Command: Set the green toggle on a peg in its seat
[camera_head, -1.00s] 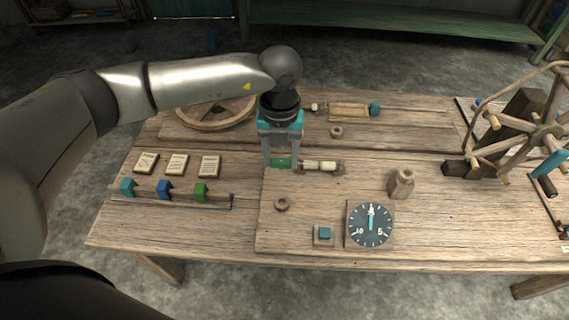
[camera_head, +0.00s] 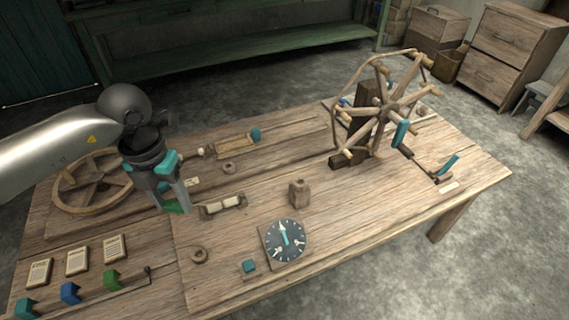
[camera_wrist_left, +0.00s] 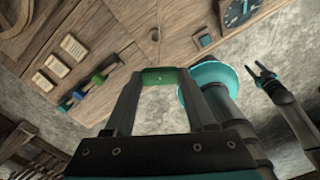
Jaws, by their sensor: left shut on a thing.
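My left gripper (camera_head: 175,204) is shut on a green piece (camera_head: 174,208), which looks like the green toggle. The left wrist view shows this green piece (camera_wrist_left: 160,77) spanning the two fingertips. It is just left of a small wooden holder with cream rollers (camera_head: 222,205); I cannot tell whether it touches the table. Another green block (camera_head: 112,280) is on the rack at the lower left, beside a blue block (camera_head: 70,292) and a teal block (camera_head: 26,308). My right gripper (camera_wrist_left: 260,74) shows in the left wrist view with its fingers apart and empty.
A dial (camera_head: 285,240), a teal button (camera_head: 249,267), a wooden post (camera_head: 299,193) and a ring (camera_head: 199,255) are on the table. A wooden wheel (camera_head: 92,182) lies behind my left gripper. A spoked wheel (camera_head: 385,108) stands at the right.

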